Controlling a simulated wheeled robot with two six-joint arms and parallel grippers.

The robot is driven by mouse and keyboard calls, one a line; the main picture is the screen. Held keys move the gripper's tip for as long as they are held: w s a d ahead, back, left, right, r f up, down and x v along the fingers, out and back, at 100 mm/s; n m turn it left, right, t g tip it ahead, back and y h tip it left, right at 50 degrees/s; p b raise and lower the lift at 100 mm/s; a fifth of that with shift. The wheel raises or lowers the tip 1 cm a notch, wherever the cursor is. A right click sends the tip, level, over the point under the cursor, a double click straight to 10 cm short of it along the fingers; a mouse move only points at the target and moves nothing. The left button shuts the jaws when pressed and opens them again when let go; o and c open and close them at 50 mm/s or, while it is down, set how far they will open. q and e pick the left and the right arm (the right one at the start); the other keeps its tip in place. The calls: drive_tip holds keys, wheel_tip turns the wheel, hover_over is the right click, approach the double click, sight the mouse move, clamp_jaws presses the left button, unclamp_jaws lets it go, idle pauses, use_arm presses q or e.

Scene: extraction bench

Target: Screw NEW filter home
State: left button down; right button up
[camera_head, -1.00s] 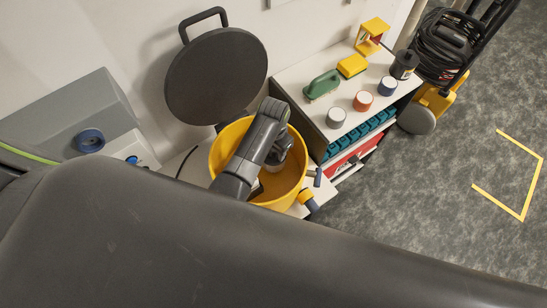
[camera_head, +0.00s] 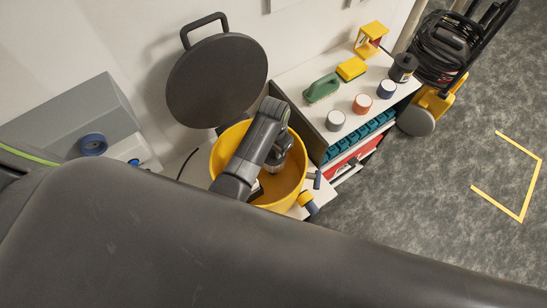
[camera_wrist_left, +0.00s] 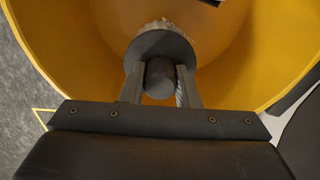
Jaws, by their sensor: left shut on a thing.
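The filter (camera_wrist_left: 160,45) has a dark round cap with a narrower dark knob, and a paler ribbed body partly shows behind it. My left gripper (camera_wrist_left: 160,82) is shut on the knob, one finger on each side. In the head view my left gripper (camera_head: 277,158) reaches down inside the yellow drum (camera_head: 290,198), and the filter is mostly hidden under it. The wrist view shows the drum's yellow inner wall (camera_wrist_left: 235,60) around the filter. I cannot tell how the filter is seated at its far end. My right gripper is not in view.
The drum's round dark lid (camera_head: 216,80) stands open behind it. A white shelf (camera_head: 318,76) to the right carries several small jars, a green-handled brush (camera_head: 321,86) and yellow items. A grey box (camera_head: 75,115) is at left. A black-and-yellow machine (camera_head: 440,60) stands on the floor.

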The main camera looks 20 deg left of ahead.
use_arm(q)
drive_tip(key=shift+r, duration=1.7)
drive_tip(key=shift+f+m, duration=0.75)
drive_tip(key=shift+m, duration=0.45)
drive_tip(key=shift+f, duration=0.15)
drive_tip(key=shift+f, duration=0.2)
drive_tip(key=shift+f+b, duration=0.75)
drive_tip(key=shift+f, duration=0.4)
drive_tip(key=c, duration=1)
unclamp_jaws()
